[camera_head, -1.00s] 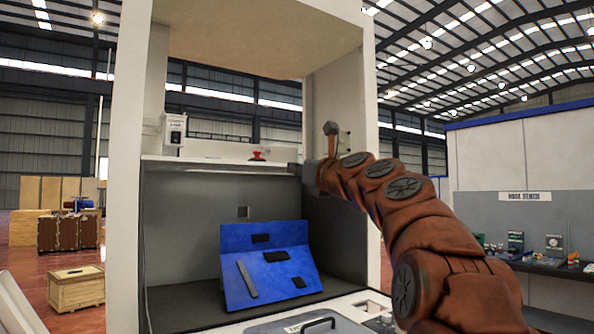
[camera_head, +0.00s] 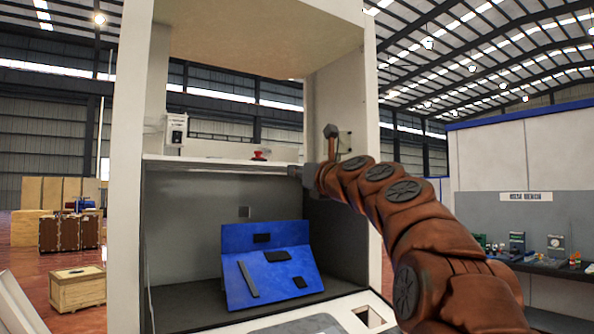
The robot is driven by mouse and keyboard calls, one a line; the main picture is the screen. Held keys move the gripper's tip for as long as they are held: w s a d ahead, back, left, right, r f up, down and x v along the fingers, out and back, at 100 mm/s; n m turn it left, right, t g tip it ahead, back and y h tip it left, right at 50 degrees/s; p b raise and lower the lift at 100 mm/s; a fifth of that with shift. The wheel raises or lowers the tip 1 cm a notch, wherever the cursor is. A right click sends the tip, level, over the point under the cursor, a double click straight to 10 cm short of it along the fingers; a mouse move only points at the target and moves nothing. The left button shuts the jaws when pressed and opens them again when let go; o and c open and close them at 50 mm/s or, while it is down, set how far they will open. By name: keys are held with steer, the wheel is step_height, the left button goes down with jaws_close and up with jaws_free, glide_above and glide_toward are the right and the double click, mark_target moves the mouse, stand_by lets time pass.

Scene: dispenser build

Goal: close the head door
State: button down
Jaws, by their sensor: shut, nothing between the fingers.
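The dispenser is a tall white cabinet (camera_head: 128,150) with an open dark bay. I cannot tell for sure which part is the head door; no panel covers the bay or the opening above it. My gripper (camera_head: 293,171) is mostly foreshortened at the end of my orange arm. It is shut and empty, at the right end of the shelf edge (camera_head: 215,163). I cannot tell whether it touches the edge. A white slanted panel (camera_head: 14,305) shows at the lower left, cut off by the frame.
A blue panel with dark parts (camera_head: 268,264) stands inside the bay. A red button (camera_head: 258,154) sits on the shelf. A white ledge with a square hole (camera_head: 369,316) is in front. A wooden crate (camera_head: 77,289) and a workbench (camera_head: 545,266) are off to the sides.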

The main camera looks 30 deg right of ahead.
steer(key=s+f+b, duration=0.4)
steer(key=s+f, duration=0.2)
steer(key=f, duration=0.3)
steer(key=shift+s+d+b, duration=0.25)
steer(key=shift+s+b, duration=0.1)
steer(key=shift+s, duration=0.05)
